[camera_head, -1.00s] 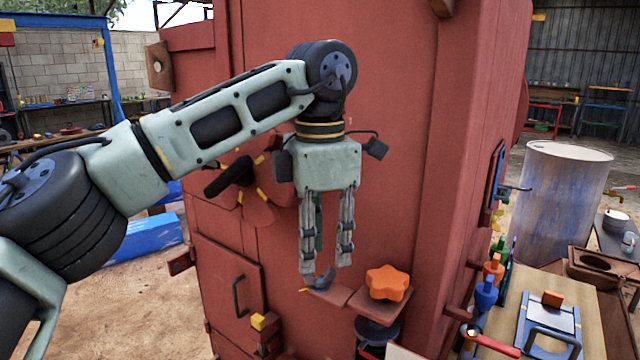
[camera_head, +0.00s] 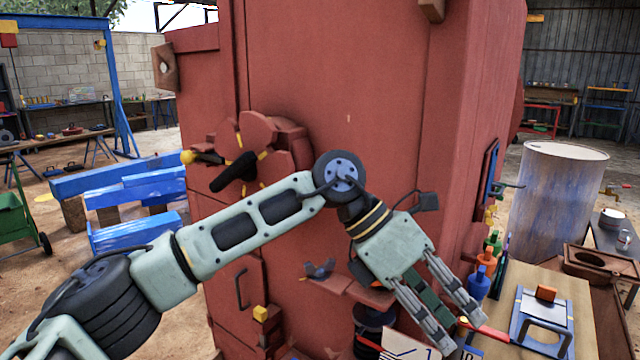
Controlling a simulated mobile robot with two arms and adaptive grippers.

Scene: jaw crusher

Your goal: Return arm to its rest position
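My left arm (camera_head: 250,222) comes in from the lower left and crosses in front of the red crusher (camera_head: 350,110). My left gripper (camera_head: 463,335) points down and to the right. Its two fingers are parallel and apart, with nothing seen between them. Its tips are in front of the near left end of the workbench (camera_head: 560,281). I cannot tell if they touch anything. The orange star knob is mostly hidden behind the gripper. My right gripper is not in view.
A black handle (camera_head: 235,173) and a small shelf (camera_head: 325,284) stick out of the crusher. Colored bottles (camera_head: 480,282), a red-handled tool (camera_head: 487,331) and a blue frame (camera_head: 543,320) are on the workbench. A drum (camera_head: 560,205) stands behind. Blue beams (camera_head: 130,190) lie at the left.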

